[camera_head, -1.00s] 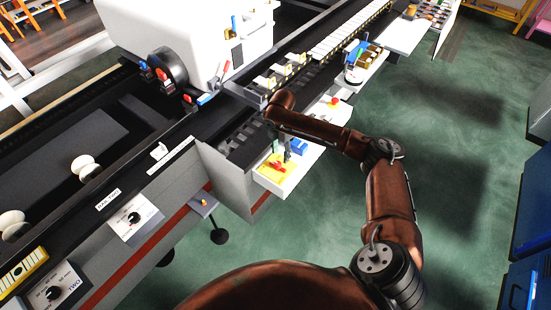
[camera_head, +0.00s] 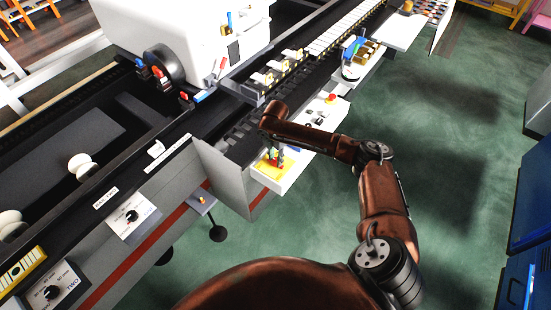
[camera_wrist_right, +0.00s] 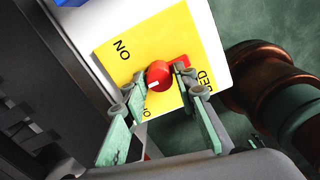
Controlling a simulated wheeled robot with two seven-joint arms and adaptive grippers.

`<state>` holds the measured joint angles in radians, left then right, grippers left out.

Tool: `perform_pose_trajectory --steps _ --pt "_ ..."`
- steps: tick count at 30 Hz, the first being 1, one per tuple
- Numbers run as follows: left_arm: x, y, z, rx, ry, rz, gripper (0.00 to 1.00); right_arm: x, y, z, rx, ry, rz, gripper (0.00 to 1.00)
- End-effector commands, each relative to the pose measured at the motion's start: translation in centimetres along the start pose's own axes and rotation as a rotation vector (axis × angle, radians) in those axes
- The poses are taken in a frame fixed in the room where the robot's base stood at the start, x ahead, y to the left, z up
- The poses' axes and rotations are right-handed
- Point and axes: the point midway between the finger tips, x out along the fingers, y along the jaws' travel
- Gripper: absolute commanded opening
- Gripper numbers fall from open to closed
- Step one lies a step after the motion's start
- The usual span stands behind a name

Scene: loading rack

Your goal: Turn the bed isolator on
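The bed isolator is a red rotary knob (camera_wrist_right: 158,74) on a yellow plate (camera_wrist_right: 122,62) with black lettering, part of it reading "ON". In the head view the yellow plate (camera_head: 266,170) is on the front of a white box, with the knob mostly hidden by my gripper. My right gripper (camera_head: 277,160) is down at the plate. In the right wrist view its green-grey fingers (camera_wrist_right: 160,80) stand apart, one on each side of the knob. The right fingertip overlaps the knob's red handle; I cannot tell whether either finger touches it. My left gripper is out of view.
The white box (camera_head: 290,176) is fixed to the long machine bed, with a red button (camera_head: 331,97) farther along. A grey panel (camera_head: 222,178) stands just left of the box. Open green floor (camera_head: 450,150) lies to the right, with blue cabinets (camera_head: 530,220) at the edge.

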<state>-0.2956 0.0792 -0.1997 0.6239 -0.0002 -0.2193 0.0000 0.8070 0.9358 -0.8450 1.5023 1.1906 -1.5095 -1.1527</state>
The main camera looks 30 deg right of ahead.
Motion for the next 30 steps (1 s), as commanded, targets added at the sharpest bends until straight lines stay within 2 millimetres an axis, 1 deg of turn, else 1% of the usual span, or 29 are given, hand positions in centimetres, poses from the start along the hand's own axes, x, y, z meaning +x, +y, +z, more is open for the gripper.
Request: perform_pose_trajectory --steps 1,4,9,11,16,20,26,30 --pt "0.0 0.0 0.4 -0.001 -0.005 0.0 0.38 0.0 0.0 0.0 0.0 0.0 0.0 0.22" --pt "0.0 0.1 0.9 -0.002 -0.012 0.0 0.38 0.0 0.0 0.0 0.0 0.0 0.0 0.15" --pt "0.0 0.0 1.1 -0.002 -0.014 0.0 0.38 0.0 0.0 0.0 0.0 0.0 0.0 0.03" --pt "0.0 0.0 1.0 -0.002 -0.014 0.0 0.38 0.0 0.0 0.0 0.0 0.001 0.0 0.0" --pt "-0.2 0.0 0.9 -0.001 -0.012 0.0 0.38 -0.1 0.0 -0.1 0.006 0.001 0.0 0.0" --pt "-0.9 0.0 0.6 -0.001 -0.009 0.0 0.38 -0.2 0.0 -0.1 0.035 0.003 0.0 0.0" --pt "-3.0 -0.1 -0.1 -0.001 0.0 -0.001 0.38 -0.5 0.0 -0.2 0.139 0.004 -0.001 0.0" --pt "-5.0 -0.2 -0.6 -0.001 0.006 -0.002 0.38 -0.6 0.0 -0.3 0.253 0.005 -0.002 0.0"
